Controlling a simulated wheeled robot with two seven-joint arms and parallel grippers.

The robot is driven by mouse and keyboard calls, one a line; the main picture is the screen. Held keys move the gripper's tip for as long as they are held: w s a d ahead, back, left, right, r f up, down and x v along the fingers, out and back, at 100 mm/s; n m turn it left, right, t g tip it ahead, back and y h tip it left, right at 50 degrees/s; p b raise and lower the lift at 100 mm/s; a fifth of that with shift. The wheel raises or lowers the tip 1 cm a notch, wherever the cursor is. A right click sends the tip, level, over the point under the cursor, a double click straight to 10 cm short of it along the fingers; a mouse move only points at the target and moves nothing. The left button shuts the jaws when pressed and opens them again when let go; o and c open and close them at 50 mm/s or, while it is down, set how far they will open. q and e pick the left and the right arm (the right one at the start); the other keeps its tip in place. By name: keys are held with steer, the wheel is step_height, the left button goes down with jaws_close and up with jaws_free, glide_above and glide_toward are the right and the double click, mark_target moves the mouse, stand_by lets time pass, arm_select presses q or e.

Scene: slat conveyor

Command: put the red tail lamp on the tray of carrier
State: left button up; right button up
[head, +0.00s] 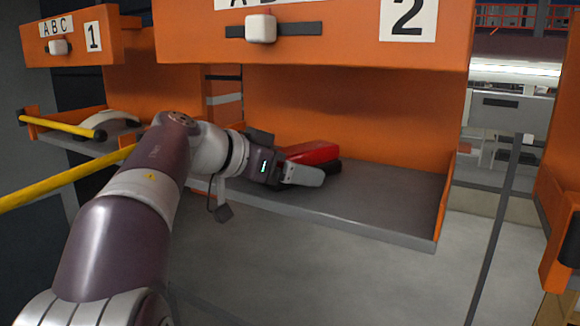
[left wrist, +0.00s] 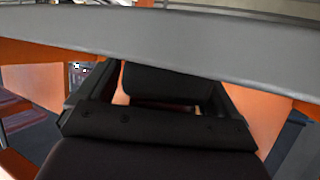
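The red tail lamp (head: 312,152) is at the tray (head: 390,200) of the orange carrier marked 2. It is red on top, with a dark part at its right end. My left gripper (head: 305,168) reaches in from the left, with one pale finger along the lamp's near side. The other finger is hidden behind the lamp. In the left wrist view a dark block (left wrist: 165,82) sits between the fingers of the gripper. I cannot tell whether the fingers press on the lamp, or whether it touches the tray. My right gripper is not in view.
The carrier's orange back wall (head: 360,115) and number panel (head: 330,50) stand behind and above the tray. The tray's right part is bare. Carrier 1 (head: 75,40) hangs at the left with a grey curved part (head: 110,120) on its tray. A yellow bar (head: 65,187) crosses the left.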

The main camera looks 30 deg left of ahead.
arm_select(q)
steer(key=shift+w, duration=0.2)
steer(key=shift+s+a+r, duration=0.1)
steer(key=shift+r, duration=0.1)
steer(key=b+v, duration=0.3)
steer(key=v, duration=0.9)
